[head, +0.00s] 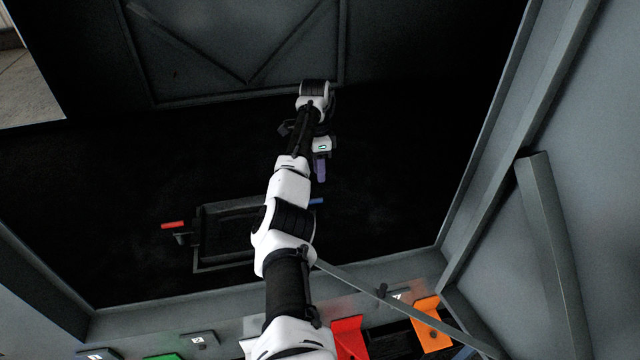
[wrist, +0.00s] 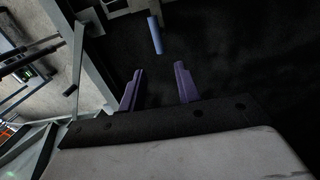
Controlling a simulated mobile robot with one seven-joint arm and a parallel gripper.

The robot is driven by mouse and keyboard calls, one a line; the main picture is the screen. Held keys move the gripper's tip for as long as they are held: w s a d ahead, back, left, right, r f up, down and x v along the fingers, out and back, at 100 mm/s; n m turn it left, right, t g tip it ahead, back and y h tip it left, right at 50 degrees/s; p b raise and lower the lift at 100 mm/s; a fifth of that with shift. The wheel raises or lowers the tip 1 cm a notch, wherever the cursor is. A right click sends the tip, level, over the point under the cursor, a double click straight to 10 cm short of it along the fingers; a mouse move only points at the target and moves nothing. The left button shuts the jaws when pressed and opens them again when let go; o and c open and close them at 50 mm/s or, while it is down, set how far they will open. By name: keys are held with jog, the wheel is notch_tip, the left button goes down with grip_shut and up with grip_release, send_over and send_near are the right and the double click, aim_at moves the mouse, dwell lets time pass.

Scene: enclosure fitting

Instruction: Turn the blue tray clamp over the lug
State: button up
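The blue tray clamp (head: 316,201) shows as a short blue bar at the right end of a dark tray (head: 228,205), partly hidden behind my arm in the head view. In the wrist view the blue clamp (wrist: 155,35) is beyond the fingertips, near the top and between them sideways. My gripper (head: 321,172) has purple fingers and is apart from the clamp, above it in the head picture. In the wrist view my gripper (wrist: 158,82) is open with nothing between its fingers. I cannot make out the lug.
A red clamp (head: 172,225) is at the tray's left end. Along the enclosure's front edge are a red block (head: 350,338), an orange block (head: 432,324) and a green one (head: 160,357). A thin grey bar (head: 400,308) slopes across the front right. The dark floor around my gripper looks clear.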

jog(key=shift+w+r, duration=0.15)
jog(key=shift+r, duration=0.65)
jog(key=shift+w+r, duration=0.15)
jog(key=shift+r, duration=0.6)
